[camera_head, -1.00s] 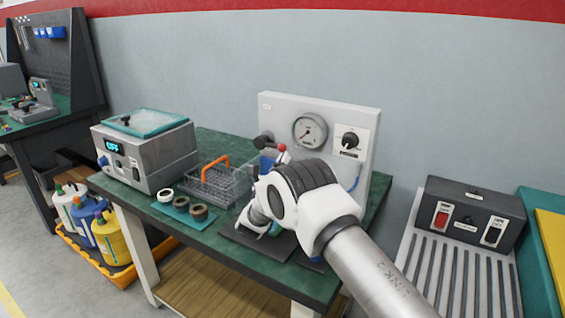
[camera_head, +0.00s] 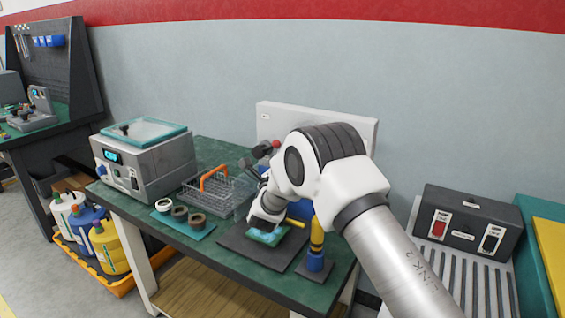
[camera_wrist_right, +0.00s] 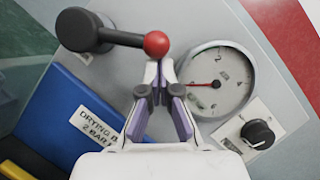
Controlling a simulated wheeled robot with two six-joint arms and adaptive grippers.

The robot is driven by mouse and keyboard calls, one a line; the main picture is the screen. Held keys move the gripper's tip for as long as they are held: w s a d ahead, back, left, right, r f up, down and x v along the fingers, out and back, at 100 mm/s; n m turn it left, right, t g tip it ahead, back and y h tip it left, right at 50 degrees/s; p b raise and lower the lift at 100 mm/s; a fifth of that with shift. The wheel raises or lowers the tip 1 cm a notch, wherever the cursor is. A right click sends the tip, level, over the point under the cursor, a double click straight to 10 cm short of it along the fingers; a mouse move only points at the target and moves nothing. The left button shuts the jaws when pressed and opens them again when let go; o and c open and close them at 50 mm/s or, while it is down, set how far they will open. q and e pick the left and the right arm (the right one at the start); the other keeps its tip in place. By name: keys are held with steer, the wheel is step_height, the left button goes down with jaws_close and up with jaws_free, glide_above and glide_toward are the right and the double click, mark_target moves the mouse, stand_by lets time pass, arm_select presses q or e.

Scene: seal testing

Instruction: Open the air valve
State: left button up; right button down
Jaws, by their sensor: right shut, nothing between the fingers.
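The air valve shows in the right wrist view as a black lever (camera_wrist_right: 118,38) on a round black hub, with a red ball (camera_wrist_right: 157,43) at its end. It sits on a grey panel beside a round pressure gauge (camera_wrist_right: 215,80). My right gripper (camera_wrist_right: 160,68) is shut and empty, its fingertips just below the red ball in that view; I cannot tell whether they touch it. In the head view the red ball (camera_head: 276,144) shows left of my right arm, which hides the gauge and much of the panel (camera_head: 345,125). My left gripper is not in view.
A wire basket (camera_head: 225,193) with an orange handle, several rings (camera_head: 180,212) and a grey machine (camera_head: 145,160) stand left on the green table. A yellow and blue tool (camera_head: 316,240) stands near the front.

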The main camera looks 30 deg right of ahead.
mark_target(264, 128)
steer(key=shift+w+a+r+n+g+y+p, duration=0.4)
steer(key=shift+w+r+n+y+p, duration=0.5)
steer(key=shift+n, duration=0.9)
steer(key=shift+w+a+r+n+g+y+p, duration=0.2)
steer(key=shift+w+a+r+n+y+p, duration=0.45)
steer(key=shift+r+n+p, duration=0.85)
steer(key=shift+w+a+r+n+g+y+p, duration=0.45)
steer(key=shift+w+r+n, duration=0.5)
steer(key=shift+n, duration=1.15)
steer(key=shift+r, duration=0.1)
